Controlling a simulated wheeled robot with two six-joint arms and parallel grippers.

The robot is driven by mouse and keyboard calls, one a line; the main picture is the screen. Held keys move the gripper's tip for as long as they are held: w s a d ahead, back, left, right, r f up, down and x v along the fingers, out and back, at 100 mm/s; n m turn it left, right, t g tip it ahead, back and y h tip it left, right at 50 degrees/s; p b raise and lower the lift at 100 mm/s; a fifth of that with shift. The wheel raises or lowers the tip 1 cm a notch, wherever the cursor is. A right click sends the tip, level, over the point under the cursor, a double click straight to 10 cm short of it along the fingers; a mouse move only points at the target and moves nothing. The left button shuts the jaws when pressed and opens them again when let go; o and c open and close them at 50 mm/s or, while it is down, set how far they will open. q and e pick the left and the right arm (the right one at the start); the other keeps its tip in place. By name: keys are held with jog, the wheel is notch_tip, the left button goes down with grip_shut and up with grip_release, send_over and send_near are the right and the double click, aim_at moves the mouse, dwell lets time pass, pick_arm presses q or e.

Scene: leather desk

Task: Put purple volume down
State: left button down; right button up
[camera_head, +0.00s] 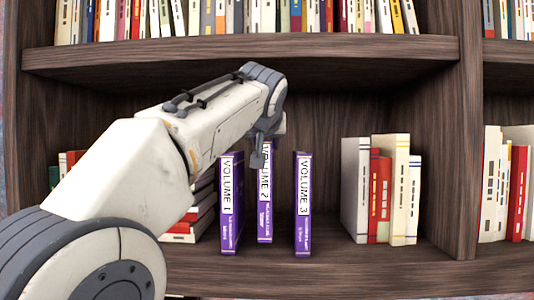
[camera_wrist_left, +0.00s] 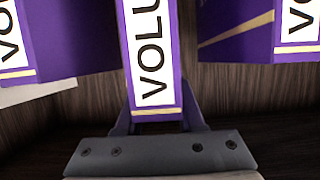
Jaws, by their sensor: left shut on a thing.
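The purple VOLUME 2 book (camera_head: 265,205) stands upright between VOLUME 1 (camera_head: 231,205) on the left and VOLUME 3 (camera_head: 303,205) on the right. All three are purple with white title labels. My left gripper (camera_head: 262,150) is shut on the upper part of VOLUME 2, partly hiding its top. In the left wrist view, the held book (camera_wrist_left: 152,60) is between the two fingers (camera_wrist_left: 157,115). VOLUME 2's lower edge shows higher in the head view than its neighbours'; I cannot tell whether it touches the shelf. My right gripper is not in view.
White, red and cream books (camera_head: 400,195) stand right of VOLUME 3, with a gap between. Stacked books (camera_head: 200,215) lie left of VOLUME 1, partly behind my arm. An upper shelf (camera_head: 350,52) runs above, and a vertical divider (camera_head: 465,140) closes the right side.

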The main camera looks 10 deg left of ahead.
pick_arm(q)
notch_tip(320, 180, down, 2)
jog(key=shift+f, duration=0.2)
dwell(0.3)
jog(key=shift+f, duration=0.15)
jog(key=c, duration=0.5)
grip_release()
jog(key=shift+f, duration=0.1)
